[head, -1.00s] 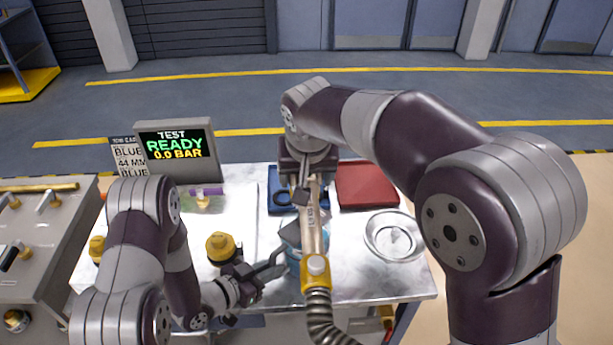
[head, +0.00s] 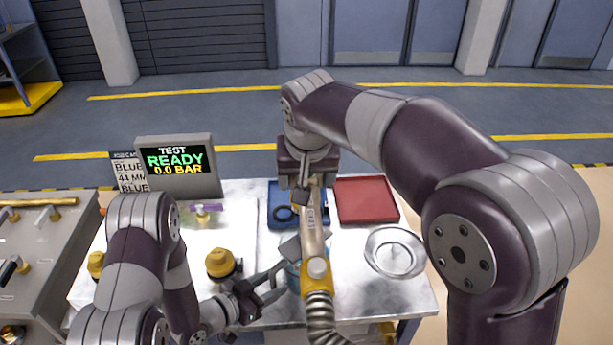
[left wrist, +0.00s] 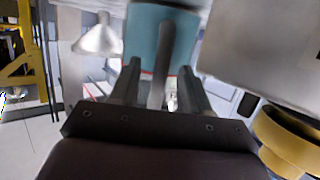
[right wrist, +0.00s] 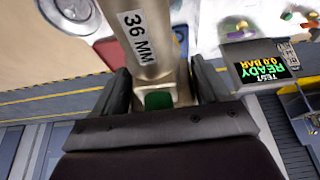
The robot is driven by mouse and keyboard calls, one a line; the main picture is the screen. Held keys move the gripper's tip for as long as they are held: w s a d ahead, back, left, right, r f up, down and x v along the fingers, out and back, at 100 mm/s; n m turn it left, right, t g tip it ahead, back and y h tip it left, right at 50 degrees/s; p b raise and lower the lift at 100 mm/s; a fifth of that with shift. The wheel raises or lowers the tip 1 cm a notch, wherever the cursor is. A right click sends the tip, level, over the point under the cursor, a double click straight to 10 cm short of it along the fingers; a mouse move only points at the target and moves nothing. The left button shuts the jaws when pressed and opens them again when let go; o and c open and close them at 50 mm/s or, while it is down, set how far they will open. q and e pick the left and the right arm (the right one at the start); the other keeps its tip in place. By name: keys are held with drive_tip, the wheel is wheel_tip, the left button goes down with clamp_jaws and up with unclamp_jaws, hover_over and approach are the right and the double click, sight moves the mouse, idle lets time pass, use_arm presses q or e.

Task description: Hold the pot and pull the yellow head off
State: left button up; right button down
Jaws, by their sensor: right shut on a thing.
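The blue pot (head: 293,283) stands on the table, partly hidden behind the filling head and my left gripper. In the left wrist view the pot (left wrist: 150,35) shows with its handle between my left fingers. My left gripper (head: 272,283) is open around the handle, with gaps at its sides. The filling head has a pale metal barrel (head: 313,237), a yellow end (head: 318,280) and a ribbed hose. My right gripper (head: 308,190) is shut on its upper end; the right wrist view shows a "36 MM" label on the barrel (right wrist: 140,35). I cannot tell if head and pot touch.
A blue tray (head: 277,190), a red tray (head: 366,200) and a metal dish (head: 394,252) lie at the back and right. A yellow-topped fitting (head: 221,263) stands left of the pot. The screen (head: 178,165) reads READY, 0.0 BAR.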

use_arm(q)
drive_tip(key=v, duration=1.2)
